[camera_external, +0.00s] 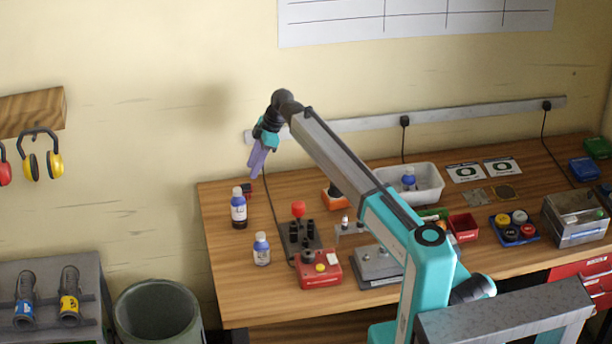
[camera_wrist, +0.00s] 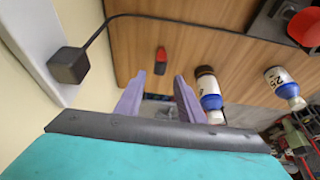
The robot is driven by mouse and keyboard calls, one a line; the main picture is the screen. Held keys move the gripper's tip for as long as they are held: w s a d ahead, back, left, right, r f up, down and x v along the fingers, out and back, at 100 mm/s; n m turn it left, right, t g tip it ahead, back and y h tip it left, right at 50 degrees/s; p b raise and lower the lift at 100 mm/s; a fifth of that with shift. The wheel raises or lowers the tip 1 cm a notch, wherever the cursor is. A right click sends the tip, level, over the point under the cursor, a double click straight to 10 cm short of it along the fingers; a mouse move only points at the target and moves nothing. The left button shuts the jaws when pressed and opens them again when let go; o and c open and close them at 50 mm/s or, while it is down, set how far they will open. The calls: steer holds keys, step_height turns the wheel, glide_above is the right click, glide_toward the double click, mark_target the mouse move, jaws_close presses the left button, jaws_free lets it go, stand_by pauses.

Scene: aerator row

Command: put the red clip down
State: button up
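The red clip (camera_wrist: 161,56), red at one end and dark at the other, lies on the wooden table in the wrist view, beyond my fingertips. It shows small in the outside view (camera_external: 247,188), near the table's back left corner, beside a bottle. My gripper (camera_external: 256,168) is above the table's back left corner, its purple fingers pointing down. In the wrist view my gripper (camera_wrist: 159,80) is open, with a clear gap between the fingers and nothing held. The clip appears apart from the fingers.
Two blue-labelled bottles stand nearby, one (camera_external: 239,210) close to the clip and one (camera_external: 262,250) further forward. A fixture with a red knob (camera_external: 298,209) stands to the right. A black cable (camera_wrist: 150,17) runs near the clip. Bare table (camera_external: 222,272) lies at front left.

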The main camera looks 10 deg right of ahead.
mark_target(248, 185)
steer(key=shift+v, duration=1.75)
steer(key=shift+f, duration=0.15)
steer(key=shift+p+x, duration=1)
steer(key=shift+x, duration=4.6)
steer(key=shift+a+f, duration=0.2)
steer(key=shift+f, duration=0.05)
steer(key=shift+r+b, duration=0.65)
steer(key=shift+r, duration=0.75)
steer(key=shift+s+d+r, duration=0.1)
steer(key=shift+s+r, duration=0.1)
steer(key=shift+r, duration=0.1)
steer(key=shift+s+d+r, duration=0.1)
steer(key=shift+s+d, duration=0.2)
steer(key=shift+s, duration=0.2)
